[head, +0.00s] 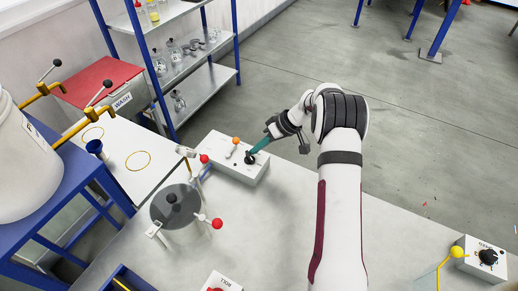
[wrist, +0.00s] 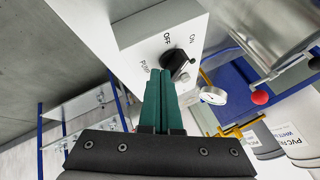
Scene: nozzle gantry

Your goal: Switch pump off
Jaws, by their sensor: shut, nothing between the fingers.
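The pump box (head: 222,163) is a pale box on the grey table, with an orange-topped lever and a black knob (head: 249,158). In the wrist view the knob (wrist: 177,63) sits on the pale panel (wrist: 125,32), with OFF, ON and PUMP printed around it. I cannot tell clearly which word the knob points at. My gripper (head: 255,150) has teal fingers, shut and empty, with the tips at the knob's edge. In the wrist view the fingertips (wrist: 160,73) lie just beside the knob; whether they touch it is unclear.
A steel pot (head: 178,222) with red-tipped handles stands left of my arm, close to the pump box. Another box with a black knob (head: 488,257) and a yellow lever (head: 457,252) is at the far right. The table's middle is mostly clear.

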